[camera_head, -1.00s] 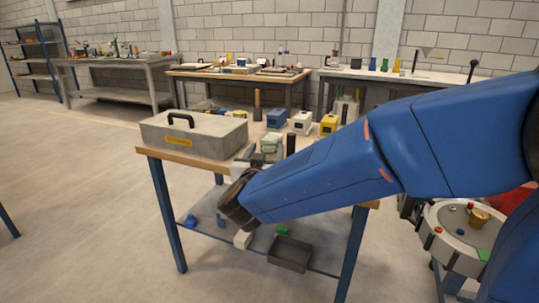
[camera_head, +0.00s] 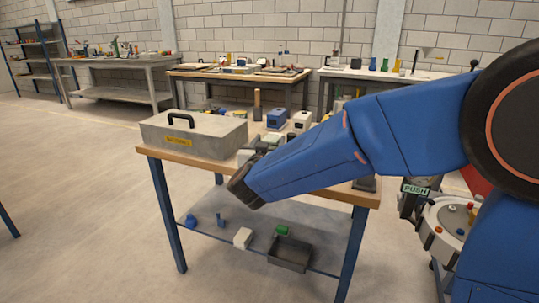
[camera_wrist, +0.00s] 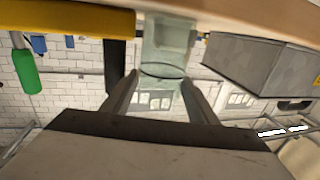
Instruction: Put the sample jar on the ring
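A clear, greenish jar, which I take for the sample jar, stands at the front of the wooden workbench (camera_head: 165,154). In the wrist view the jar (camera_wrist: 168,45) hangs from the top, as that picture is upside down. My gripper (camera_wrist: 160,78) points at it, with one finger on each side and a gap between them. The fingers look open around the jar's near part; I cannot tell whether they touch it. In the head view my blue arm hides most of the jar and the fingertips. I cannot make out the ring for certain.
A grey case (camera_head: 195,134) with a black handle stands left of the jar. A blue box (camera_head: 277,118) and a white box (camera_head: 301,120) stand behind. The lower shelf holds a dark tray (camera_head: 290,254).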

